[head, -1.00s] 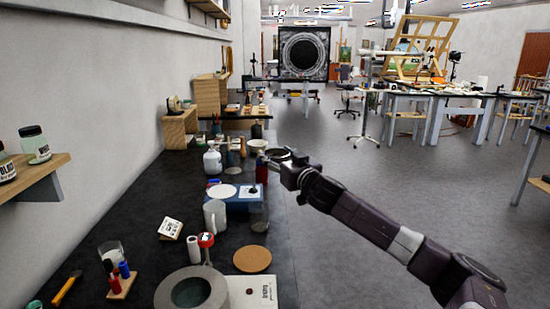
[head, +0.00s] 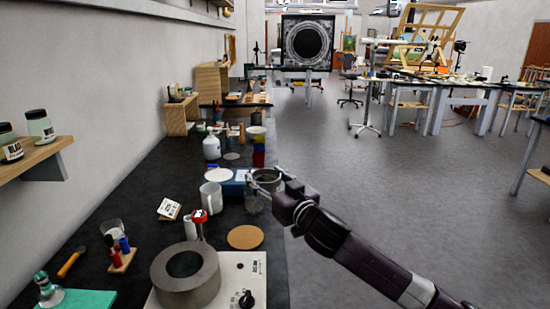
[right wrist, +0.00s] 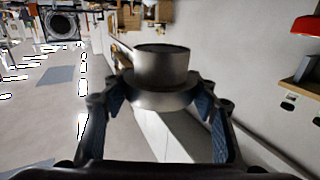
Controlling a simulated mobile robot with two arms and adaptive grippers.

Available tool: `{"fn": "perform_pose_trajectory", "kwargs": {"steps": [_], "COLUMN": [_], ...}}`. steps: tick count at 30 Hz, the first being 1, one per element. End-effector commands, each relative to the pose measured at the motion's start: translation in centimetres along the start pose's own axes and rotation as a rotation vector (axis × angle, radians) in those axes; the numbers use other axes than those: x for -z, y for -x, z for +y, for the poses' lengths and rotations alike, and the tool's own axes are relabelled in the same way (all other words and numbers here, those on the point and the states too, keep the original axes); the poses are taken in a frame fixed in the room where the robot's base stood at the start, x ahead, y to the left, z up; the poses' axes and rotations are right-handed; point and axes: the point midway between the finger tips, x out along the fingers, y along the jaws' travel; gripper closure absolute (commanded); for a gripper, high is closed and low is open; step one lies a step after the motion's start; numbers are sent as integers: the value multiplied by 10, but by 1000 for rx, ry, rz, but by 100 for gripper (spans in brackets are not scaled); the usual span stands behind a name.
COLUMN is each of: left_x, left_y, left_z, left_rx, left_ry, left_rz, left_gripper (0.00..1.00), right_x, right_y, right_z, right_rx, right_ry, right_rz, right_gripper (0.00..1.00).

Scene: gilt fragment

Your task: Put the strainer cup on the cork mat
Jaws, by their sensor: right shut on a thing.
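The strainer cup (head: 268,175) is a small grey metal cup, seen larger in the right wrist view (right wrist: 162,68) with a wide rim or base below it. My right gripper (head: 266,181) is shut on it and holds it upright near the table's right edge. In the right wrist view its fingers (right wrist: 160,98) sit on both sides of the cup. The cork mat (head: 246,237) is a bare tan disc on the dark table, nearer than the cup and slightly left. My left gripper is not in view.
A white mug (head: 211,196) and a clear glass (head: 253,204) stand just beyond the mat. A red-topped item (head: 199,217) is left of it. A grey ring-shaped bowl (head: 186,272) on a white device (head: 246,277) lies nearer.

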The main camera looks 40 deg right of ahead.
Motion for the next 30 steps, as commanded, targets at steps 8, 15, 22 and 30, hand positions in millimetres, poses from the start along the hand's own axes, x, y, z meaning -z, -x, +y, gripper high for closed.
{"fn": "perform_pose_trajectory", "kwargs": {"steps": [8, 15, 22, 30], "left_x": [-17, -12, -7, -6], "left_y": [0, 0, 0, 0], "left_z": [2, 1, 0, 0], "left_rx": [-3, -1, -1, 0], "left_ry": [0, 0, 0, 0], "left_rz": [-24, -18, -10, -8], "left_gripper": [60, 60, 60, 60], "right_x": [-55, -89, -108, -117], "right_y": [94, 154, 188, 204], "right_z": [-106, -175, -214, -235], "right_rx": [97, 160, 197, 225], "right_ry": [-17, -9, -6, 7], "right_rz": [-7, -5, -4, -1], "right_gripper": [69, 69, 69, 69]}}
